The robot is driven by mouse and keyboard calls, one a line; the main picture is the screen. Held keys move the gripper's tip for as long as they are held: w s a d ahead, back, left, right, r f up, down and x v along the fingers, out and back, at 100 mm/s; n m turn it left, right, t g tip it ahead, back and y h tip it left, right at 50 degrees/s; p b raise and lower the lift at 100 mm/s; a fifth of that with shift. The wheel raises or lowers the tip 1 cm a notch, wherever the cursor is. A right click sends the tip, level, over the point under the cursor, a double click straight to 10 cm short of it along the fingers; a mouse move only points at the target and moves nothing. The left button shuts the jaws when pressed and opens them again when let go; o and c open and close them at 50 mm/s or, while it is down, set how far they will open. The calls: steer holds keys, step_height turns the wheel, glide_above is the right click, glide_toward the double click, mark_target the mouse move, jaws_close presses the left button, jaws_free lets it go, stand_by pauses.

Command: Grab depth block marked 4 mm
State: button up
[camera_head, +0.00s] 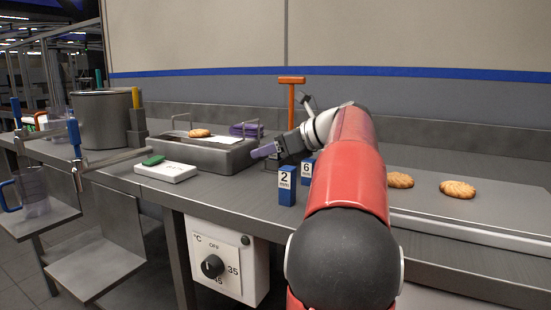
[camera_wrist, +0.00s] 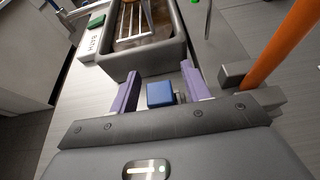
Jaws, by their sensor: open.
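My gripper (camera_wrist: 160,80) is open in the wrist view, with its two purple fingers apart. A blue block (camera_wrist: 160,93) shows between and below the fingers; its marking is not visible, so I cannot tell which block it is or whether it touches them. In the head view my gripper (camera_head: 265,150) hangs over the bench, left of the orange-handled tool. A blue and white block marked 2 mm (camera_head: 287,186) stands upright on the bench, and one marked 6 mm (camera_head: 307,169) stands behind it, beside my arm. No 4 mm marking is readable; my arm hides part of the bench.
A grey metal bath (camera_head: 222,158) with a biscuit (camera_head: 199,133) on a rack lies left of my gripper. An orange-handled tool (camera_head: 291,95) stands close behind it. A tray (camera_head: 480,214) with biscuits lies at right. A white box with a green pad (camera_head: 153,160) is at left.

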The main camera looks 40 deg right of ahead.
jaws_close()
steer(key=shift+r, duration=0.2)
stand_by(0.3)
